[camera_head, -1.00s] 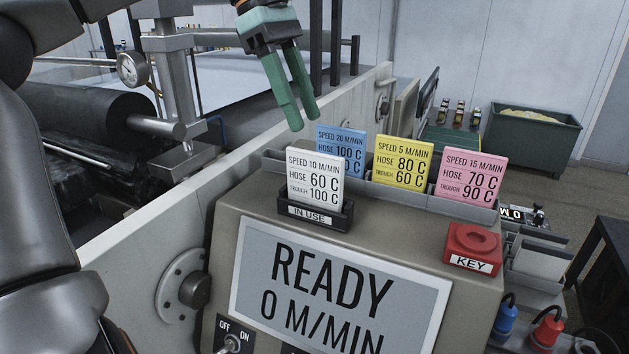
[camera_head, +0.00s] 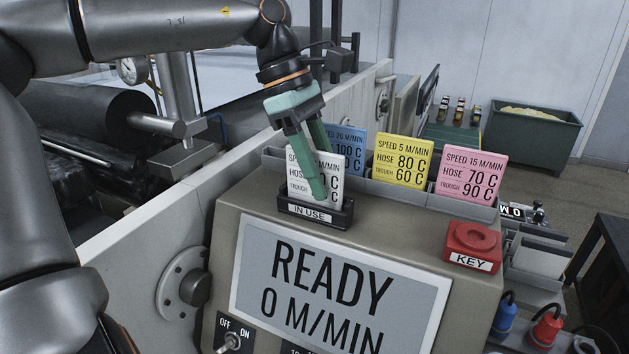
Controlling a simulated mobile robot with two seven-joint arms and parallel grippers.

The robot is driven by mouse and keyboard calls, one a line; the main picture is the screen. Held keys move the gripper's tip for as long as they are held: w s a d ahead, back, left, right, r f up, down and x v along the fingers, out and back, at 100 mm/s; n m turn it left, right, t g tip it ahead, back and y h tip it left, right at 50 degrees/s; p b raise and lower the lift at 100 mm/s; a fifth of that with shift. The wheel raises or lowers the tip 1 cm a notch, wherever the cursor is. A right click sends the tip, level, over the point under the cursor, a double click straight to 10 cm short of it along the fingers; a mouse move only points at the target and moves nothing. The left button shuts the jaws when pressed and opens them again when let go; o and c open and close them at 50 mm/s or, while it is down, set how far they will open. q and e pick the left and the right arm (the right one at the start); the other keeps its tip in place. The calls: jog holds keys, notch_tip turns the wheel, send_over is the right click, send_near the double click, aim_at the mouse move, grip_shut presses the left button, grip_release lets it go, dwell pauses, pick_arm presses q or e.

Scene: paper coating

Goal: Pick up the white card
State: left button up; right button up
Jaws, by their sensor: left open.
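The white card (camera_head: 297,187) stands upright in the black holder (camera_head: 314,214) labelled "IN USE" on top of the control console. My left gripper (camera_head: 326,178) is open, with green fingers pointing down at the card. One finger crosses in front of the card's face and hides part of its text. The other finger is at the card's upper right side, partly behind it or beside it; I cannot tell whether either finger touches the card. The card is still seated in the holder. My right gripper is not in view.
A blue card (camera_head: 349,146), a yellow card (camera_head: 402,162) and a pink card (camera_head: 470,174) stand in the grey rack (camera_head: 428,202) behind. A red KEY button (camera_head: 472,241) is at the right of the console. The console display (camera_head: 335,290) reads READY, 0 M/MIN.

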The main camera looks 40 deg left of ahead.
pick_arm(q)
jog(key=shift+c, duration=0.2)
grip_shut()
jog(key=shift+r, duration=0.1)
dwell(0.4)
